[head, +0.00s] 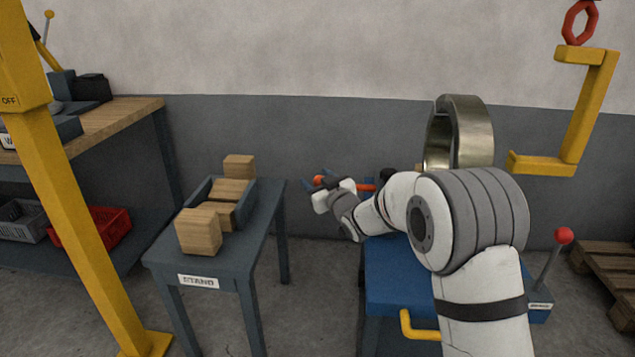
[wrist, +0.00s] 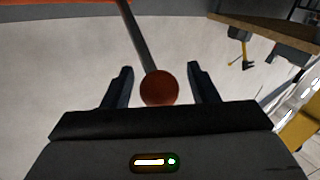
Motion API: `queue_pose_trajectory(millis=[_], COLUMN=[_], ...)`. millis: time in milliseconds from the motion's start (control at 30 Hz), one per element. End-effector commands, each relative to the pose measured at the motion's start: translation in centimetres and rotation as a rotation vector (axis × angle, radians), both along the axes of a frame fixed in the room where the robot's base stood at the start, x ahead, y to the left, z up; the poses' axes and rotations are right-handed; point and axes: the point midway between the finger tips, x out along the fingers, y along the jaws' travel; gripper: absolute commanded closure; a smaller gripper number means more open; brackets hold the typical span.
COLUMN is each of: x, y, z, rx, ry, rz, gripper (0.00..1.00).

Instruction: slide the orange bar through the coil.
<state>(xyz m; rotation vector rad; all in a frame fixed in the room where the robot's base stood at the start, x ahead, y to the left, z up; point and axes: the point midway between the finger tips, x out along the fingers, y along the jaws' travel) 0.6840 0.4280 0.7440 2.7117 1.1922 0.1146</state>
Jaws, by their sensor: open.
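A wide, pale brass-coloured ring (head: 474,130), which looks like the coil, stands upright behind my arm; its lower part is hidden. My gripper (head: 319,183) is to the left of it, small and partly hidden in the head view. A short orange-red piece (head: 366,187), perhaps part of the orange bar, shows beside the wrist, and a round orange piece is at the fingers. In the wrist view my gripper (wrist: 159,70) is open, with a round orange-brown end (wrist: 160,88) between its fingers and a grey rod (wrist: 136,33) running up from it. I cannot tell whether the fingers touch it.
A blue bench (head: 390,290) with a yellow handle (head: 418,327) is under my arm. A red-knobbed lever (head: 564,236) stands at its right. A stand table (head: 165,256) with wooden blocks (head: 199,232) is at left. A yellow bracket (head: 580,120) and post (head: 60,170) flank the space.

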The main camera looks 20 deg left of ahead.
Motion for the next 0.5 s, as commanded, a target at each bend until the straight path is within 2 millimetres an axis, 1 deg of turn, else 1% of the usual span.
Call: queue_pose_trajectory(millis=[133, 367, 400, 500], x=[0.56, 0.65, 0.65, 0.65], y=[0.57, 0.59, 0.57, 0.56], z=[-0.06, 0.00, 0.01, 0.01], rx=[0.001, 0.000, 0.000, 0.000], ry=[0.001, 0.001, 0.001, 0.001], rz=[0.000, -0.001, -0.001, -0.002], gripper=[0.47, 0.47, 0.47, 0.56])
